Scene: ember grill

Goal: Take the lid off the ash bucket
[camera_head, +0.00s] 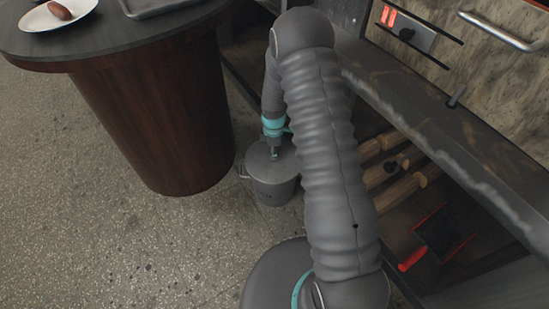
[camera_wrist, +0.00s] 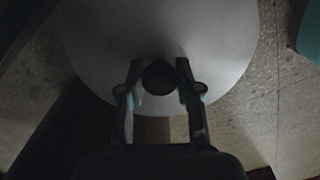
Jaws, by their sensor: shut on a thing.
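The ash bucket (camera_head: 273,191) is a grey metal pail standing on the floor between the round table and the grill counter. Its round grey lid (camera_head: 262,166) is at the bucket's top; I cannot tell whether there is a gap between them. In the wrist view the lid (camera_wrist: 215,42) is a pale disc with a dark round knob (camera_wrist: 159,77) in the middle. My gripper (camera_head: 275,155) points down over the lid. In the wrist view my gripper (camera_wrist: 159,82) has its two fingers on either side of the knob, shut on it. The bucket's inside is hidden.
A round dark table (camera_head: 150,110) stands to the left, with a white plate (camera_head: 35,18) holding a sausage and a metal tray (camera_head: 150,8). The grill counter (camera_head: 450,140) runs along the right, with logs (camera_head: 402,190) and a red-handled shovel (camera_head: 440,235) below. Open floor lies at the lower left.

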